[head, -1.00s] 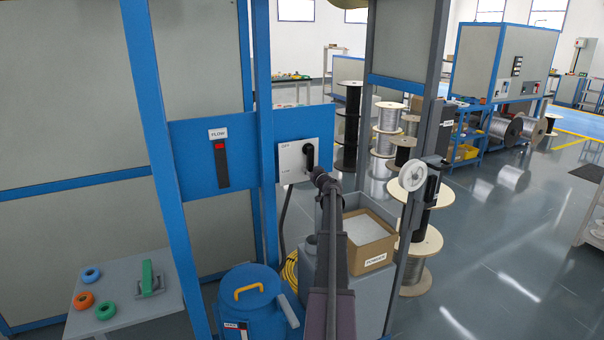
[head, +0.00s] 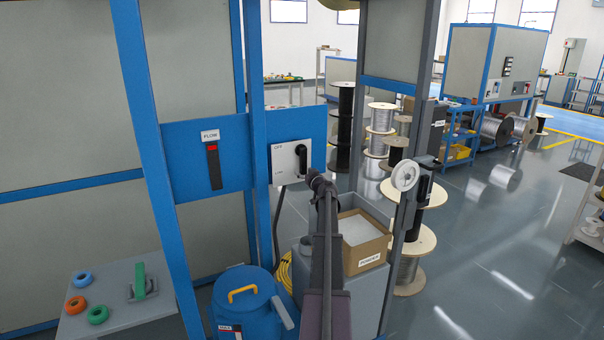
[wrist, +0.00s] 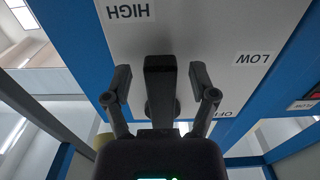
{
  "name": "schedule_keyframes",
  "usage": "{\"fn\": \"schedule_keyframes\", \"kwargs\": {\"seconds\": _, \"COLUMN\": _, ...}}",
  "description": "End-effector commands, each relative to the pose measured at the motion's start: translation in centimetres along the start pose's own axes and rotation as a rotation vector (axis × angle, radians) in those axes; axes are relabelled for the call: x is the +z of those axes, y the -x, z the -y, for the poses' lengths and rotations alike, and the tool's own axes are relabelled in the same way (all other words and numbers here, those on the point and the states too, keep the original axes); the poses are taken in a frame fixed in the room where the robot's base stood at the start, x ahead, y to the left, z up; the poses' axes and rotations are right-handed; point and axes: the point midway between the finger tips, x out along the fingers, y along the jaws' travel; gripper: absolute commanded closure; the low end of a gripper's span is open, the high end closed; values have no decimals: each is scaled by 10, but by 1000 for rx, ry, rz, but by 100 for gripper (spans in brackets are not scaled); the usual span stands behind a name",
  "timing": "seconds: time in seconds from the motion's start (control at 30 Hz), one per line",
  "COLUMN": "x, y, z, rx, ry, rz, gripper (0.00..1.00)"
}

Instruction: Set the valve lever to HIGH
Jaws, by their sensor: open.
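The valve lever (head: 302,160) is black and sits on a white plate (head: 281,160) on the blue cross panel. OFF shows at the plate's upper left and a faint label below it. In the wrist view, which is upside down, the lever (wrist: 160,72) stands between my spread fingers, with its grip end toward the top of the picture. The HIGH label (wrist: 130,11) is at the top left, LOW (wrist: 252,58) at the right and OFF (wrist: 222,113) lower right. My gripper (wrist: 160,92) is open around the lever; contact is not clear.
A FLOW gauge (head: 213,166) with a red mark is left of the plate. A blue drum (head: 243,300) and a cardboard box (head: 368,255) on a grey cabinet stand below. Blue frame posts (head: 258,130) and a grey post (head: 418,160) flank the lever.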

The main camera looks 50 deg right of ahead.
Motion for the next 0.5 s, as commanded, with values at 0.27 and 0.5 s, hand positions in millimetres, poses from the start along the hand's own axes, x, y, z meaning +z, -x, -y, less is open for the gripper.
{"fn": "schedule_keyframes", "kwargs": {"seconds": 0.27, "x": 0, "y": 40, "z": 2, "rx": 0, "ry": 0, "rz": 0, "gripper": 26}}
{"fn": "schedule_keyframes", "kwargs": {"seconds": 0.5, "x": 0, "y": 79, "z": 1, "rx": 2, "ry": 0, "rz": 0, "gripper": 26}}
